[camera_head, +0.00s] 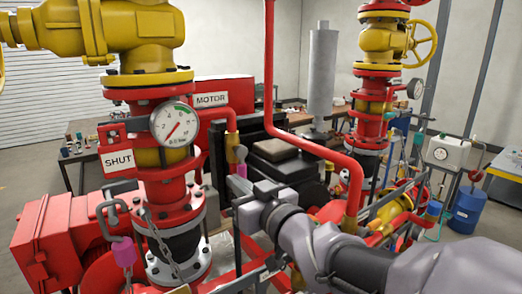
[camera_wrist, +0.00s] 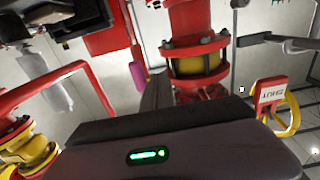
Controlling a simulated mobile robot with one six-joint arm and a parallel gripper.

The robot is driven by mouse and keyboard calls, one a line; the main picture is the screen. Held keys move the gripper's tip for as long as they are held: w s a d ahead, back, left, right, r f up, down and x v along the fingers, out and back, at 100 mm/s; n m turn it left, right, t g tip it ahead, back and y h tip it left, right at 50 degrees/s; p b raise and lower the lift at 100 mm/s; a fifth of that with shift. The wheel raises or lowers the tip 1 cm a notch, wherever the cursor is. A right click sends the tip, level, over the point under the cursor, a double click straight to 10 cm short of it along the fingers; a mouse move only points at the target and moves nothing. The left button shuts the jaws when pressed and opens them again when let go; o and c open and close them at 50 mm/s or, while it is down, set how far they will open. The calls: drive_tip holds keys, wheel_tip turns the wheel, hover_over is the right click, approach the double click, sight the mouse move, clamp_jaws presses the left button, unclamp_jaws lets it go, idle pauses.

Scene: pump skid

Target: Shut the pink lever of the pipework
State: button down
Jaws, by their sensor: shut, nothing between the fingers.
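A pink lever grip (camera_head: 241,170) shows in the head view, just below a small yellow valve body (camera_head: 237,150) on a thin red pipe. A pink grip also shows in the wrist view (camera_wrist: 138,75), beside the red and yellow column (camera_wrist: 195,62); it looks like the same one. My gripper (camera_head: 252,195) is shut and empty. In the head view it appears just below and right of the pink grip; the gap in depth is unclear. A second pink piece (camera_head: 123,250) hangs from a grey shackle at the left, near a chain.
The flanged column with a pressure gauge (camera_head: 173,123) stands left of my gripper, with a SHUT sign (camera_head: 119,161) and a red box (camera_head: 65,237). A red pipe (camera_head: 352,185) rises to the right. A dark motor block (camera_head: 285,160) lies behind. Little free room surrounds my gripper.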

drive_tip(key=w+p, duration=0.1)
drive_tip(key=w, duration=0.1)
drive_tip(key=w+f+p, duration=0.1)
drive_tip(key=w, duration=0.1)
drive_tip(key=shift+w, duration=0.4)
drive_tip(key=shift+w+d+r+p, duration=1.8)
drive_tip(key=shift+d+p, duration=0.15)
drive_tip(key=shift+d, duration=0.65)
drive_tip(key=f+b+v, duration=0.1)
drive_tip(key=b+v, duration=0.1)
drive_tip(key=v, duration=0.7)
drive_tip(key=shift+f, duration=0.2)
